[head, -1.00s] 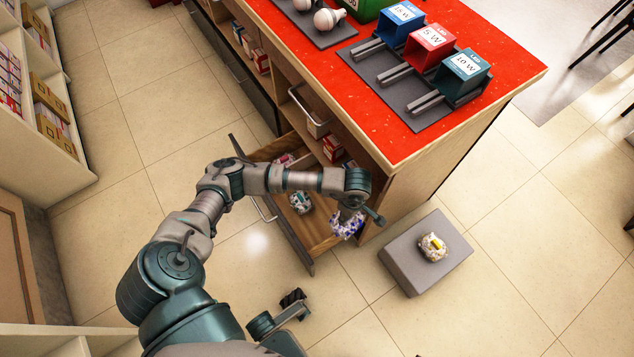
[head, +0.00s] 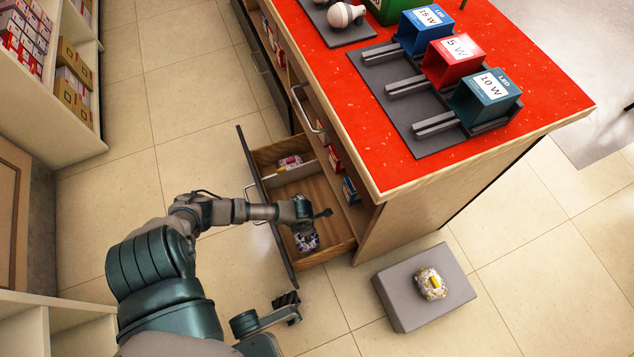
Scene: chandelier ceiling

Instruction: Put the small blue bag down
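The small blue bag (head: 308,242), white with blue-purple patches, shows in the head view directly below my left gripper (head: 306,230). It is inside the outline of the open drawer (head: 330,244), near its front right end. My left gripper points down and appears shut on the bag. My wrist covers part of the grip, and I cannot tell whether the bag touches the drawer floor. My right gripper (head: 287,301) is low at the bottom, outside the drawer, apart from the bag; its fingers are too dark to read.
A pink and white bag (head: 289,163) lies in the drawer's far compartment. A white and yellow bag (head: 431,284) sits on a grey block (head: 398,310) on the floor. Shelves (head: 50,85) stand left.

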